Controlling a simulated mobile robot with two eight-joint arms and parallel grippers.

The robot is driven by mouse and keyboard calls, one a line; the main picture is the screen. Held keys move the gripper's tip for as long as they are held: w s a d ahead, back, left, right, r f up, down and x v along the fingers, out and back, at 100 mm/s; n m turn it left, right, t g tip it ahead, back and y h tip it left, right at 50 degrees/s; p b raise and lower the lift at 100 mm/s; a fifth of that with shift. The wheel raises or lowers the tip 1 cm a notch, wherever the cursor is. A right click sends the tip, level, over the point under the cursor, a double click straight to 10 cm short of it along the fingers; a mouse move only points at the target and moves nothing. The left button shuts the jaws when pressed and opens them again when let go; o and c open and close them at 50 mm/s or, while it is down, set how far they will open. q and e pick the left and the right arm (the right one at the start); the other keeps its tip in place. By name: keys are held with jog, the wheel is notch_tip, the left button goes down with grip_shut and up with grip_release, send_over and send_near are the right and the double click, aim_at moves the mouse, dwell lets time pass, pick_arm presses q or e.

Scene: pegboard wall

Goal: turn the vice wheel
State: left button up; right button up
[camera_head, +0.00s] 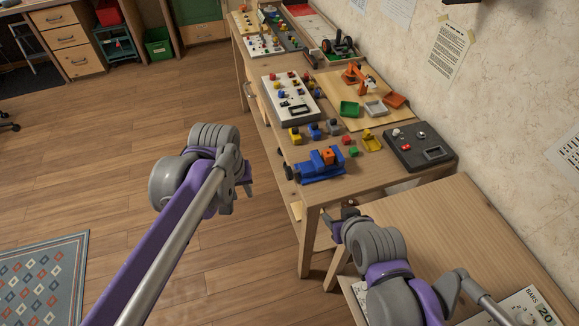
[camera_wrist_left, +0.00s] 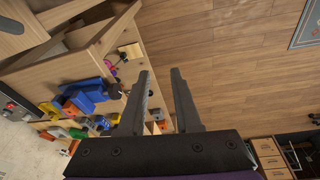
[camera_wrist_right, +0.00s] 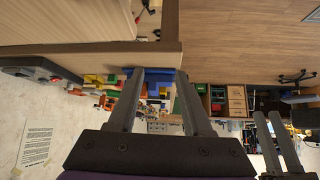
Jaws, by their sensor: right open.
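The blue vice (camera_head: 318,171) sits at the near front edge of the workbench, with an orange block (camera_head: 327,155) in it. Its dark wheel (camera_head: 288,172) juts out over the front edge; the wheel also shows in the left wrist view (camera_wrist_left: 112,90). My left gripper (camera_head: 247,182) is open and empty, in the air left of the wheel and apart from it. My right gripper (camera_head: 337,226) is in front of the bench's near end; its fingers (camera_wrist_right: 157,75) are open in the right wrist view, with part of the blue vice (camera_wrist_right: 155,73) beyond them.
Small coloured blocks and a dark control box (camera_head: 420,147) stand beside the vice. A white board (camera_head: 291,98) and a tray with an orange toy arm (camera_head: 355,76) are farther back. A lower wooden table (camera_head: 440,225) is at the right. The floor left of the bench is clear.

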pick_arm(q)
jog(key=w+d+r+n+g+p, duration=0.1)
jog(key=w+d+r+p, duration=0.1)
jog(key=w+d, duration=0.6)
jog(key=g+p, duration=0.1)
send_near(289, 169)
jog(key=shift+w+d+n, duration=0.15)
jog(key=shift+w+n, duration=0.05)
jog(key=shift+n, duration=0.2)
notch_tip(289, 169, down, 11)
jog(key=shift+r+b, duration=0.2)
jog(key=shift+b, duration=0.25)
pick_arm(e)
jog(key=s+d+m+g, duration=0.1)
jog(key=s+d, duration=0.2)
jog(key=s, duration=0.3)
jog(key=s+d+f+m+g+h, duration=0.1)
jog(key=s+d+g, duration=0.1)
jog(key=s, duration=0.3)
jog(key=shift+s+d+f, duration=0.15)
jog(key=shift+s+d, duration=0.25)
jog(key=shift+d, duration=0.15)
pick_arm(q)
grip_shut()
